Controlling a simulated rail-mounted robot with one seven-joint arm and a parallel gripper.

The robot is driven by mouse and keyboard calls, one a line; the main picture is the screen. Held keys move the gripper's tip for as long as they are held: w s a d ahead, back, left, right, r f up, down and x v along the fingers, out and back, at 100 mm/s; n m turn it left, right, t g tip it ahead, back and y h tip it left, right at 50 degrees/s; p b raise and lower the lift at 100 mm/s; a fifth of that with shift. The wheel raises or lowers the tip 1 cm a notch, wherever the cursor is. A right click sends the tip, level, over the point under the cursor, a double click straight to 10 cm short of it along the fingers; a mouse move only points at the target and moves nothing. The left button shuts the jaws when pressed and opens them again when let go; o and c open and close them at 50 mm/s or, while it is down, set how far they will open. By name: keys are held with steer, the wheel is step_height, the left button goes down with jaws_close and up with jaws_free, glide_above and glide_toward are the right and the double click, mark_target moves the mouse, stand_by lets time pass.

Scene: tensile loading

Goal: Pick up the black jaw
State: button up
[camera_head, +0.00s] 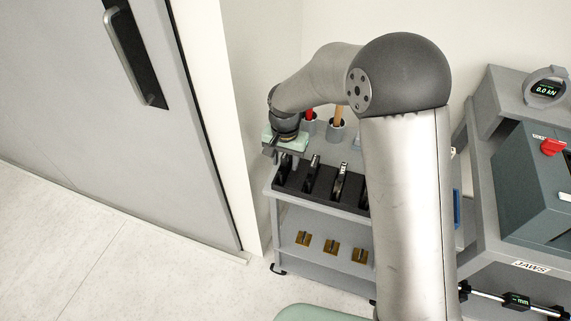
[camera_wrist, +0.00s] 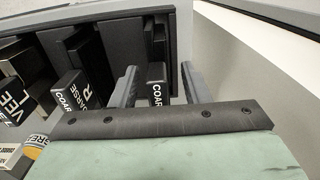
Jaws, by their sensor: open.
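A black jaw (camera_wrist: 156,92) with white lettering beginning "COAR" stands at the end of the black rack (camera_wrist: 132,36) in the wrist view. My gripper (camera_wrist: 158,68) is open, with one grey finger on each side of this jaw. I cannot tell whether either finger touches it. A second dark jaw (camera_wrist: 72,92) marked "COARSE" stands to the left, and one marked "VEE" (camera_wrist: 14,98) is farther left.
The rack sits on the top shelf of a grey cart (camera_head: 322,213). Several brass-coloured pieces (camera_head: 331,247) lie on the lower shelf. Cups with red and orange-handled tools (camera_head: 337,129) stand behind the rack. A wall corner (camera_head: 248,120) is close on the left. A grey machine (camera_head: 530,180) stands at right.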

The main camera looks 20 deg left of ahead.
jaws_close()
steer(key=shift+r, duration=0.1)
stand_by(1.3)
